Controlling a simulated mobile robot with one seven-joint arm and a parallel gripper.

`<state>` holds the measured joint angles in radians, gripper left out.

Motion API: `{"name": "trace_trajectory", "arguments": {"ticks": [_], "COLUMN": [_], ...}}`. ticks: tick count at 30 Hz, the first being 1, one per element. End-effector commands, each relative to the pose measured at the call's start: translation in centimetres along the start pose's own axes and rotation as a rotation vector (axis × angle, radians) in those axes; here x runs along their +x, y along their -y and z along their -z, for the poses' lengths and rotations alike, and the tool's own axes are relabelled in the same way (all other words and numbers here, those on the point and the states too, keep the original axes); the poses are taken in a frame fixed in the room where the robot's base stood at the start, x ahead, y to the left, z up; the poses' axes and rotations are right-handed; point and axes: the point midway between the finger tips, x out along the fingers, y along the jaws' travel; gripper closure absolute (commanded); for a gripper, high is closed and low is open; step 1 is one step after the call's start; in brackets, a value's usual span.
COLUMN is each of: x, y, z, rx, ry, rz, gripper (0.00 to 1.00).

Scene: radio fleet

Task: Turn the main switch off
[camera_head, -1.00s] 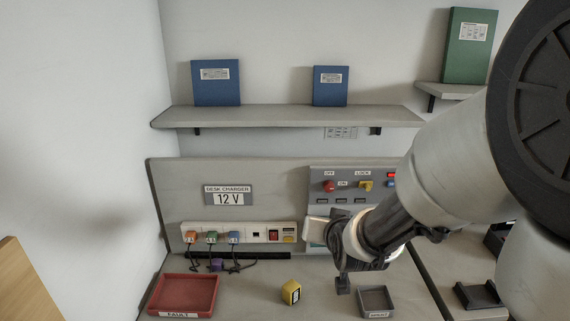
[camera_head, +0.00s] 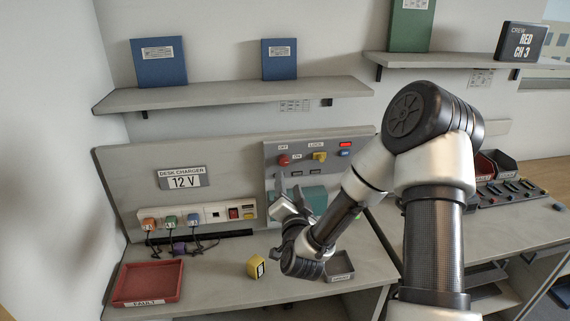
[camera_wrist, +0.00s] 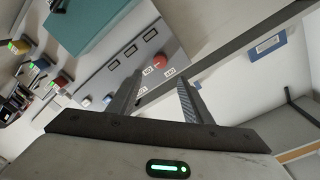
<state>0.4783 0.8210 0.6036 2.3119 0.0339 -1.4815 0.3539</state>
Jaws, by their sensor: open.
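A grey switch panel (camera_head: 357,140) stands against the back wall. It carries a red knob (camera_head: 283,160) by the labels OFF and ON, and a yellow knob (camera_head: 320,156) under LOCK. My gripper (camera_head: 289,190) is open and empty, below and in front of the red knob, with its fingers pointing up toward the panel. In the wrist view the red knob (camera_wrist: 160,61) shows just beyond the open fingertips (camera_wrist: 168,82), apart from them. Its exact turn is too small to tell. A red rocker switch (camera_head: 233,213) sits on the white charger strip (camera_head: 205,217).
A teal box (camera_head: 314,197) is behind my gripper, below the knobs. A red tray (camera_head: 148,282), a yellow block (camera_head: 256,269) and a small grey tray (camera_head: 341,267) stand on the desk. A shelf (camera_head: 230,94) with blue binders runs above the panel.

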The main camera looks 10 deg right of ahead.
Motion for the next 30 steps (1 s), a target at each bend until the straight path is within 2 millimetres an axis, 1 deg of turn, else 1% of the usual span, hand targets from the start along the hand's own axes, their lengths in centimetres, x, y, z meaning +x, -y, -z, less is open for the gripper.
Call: {"name": "trace_trajectory", "arguments": {"ticks": [1,3,9,12,15,18,21,28,29,30], "x": [1.2,2.8,7.0,8.6,9.9,10.6,11.0,11.0,11.0,11.0], "y": [0.1,0.1,0.1,0.1,0.1,0.1,0.0,0.0,0.0,0.0], "z": [0.2,0.2,0.1,0.0,0.0,0.0,-0.1,-0.1,-0.1,-0.1], "rx": [0.002,0.0,0.001,-0.001,0.0,0.0,-0.001,-0.002,-0.002,-0.002], "ry": [-0.002,-0.002,0.0,0.001,0.001,0.0,0.002,0.002,0.002,0.002], "rz": [0.0,-0.001,0.0,0.0,0.0,0.0,0.0,0.0,0.0,0.0], "gripper": [0.55,0.55,0.55,0.55,0.55,0.55,0.55,0.55,0.56,0.63]}}
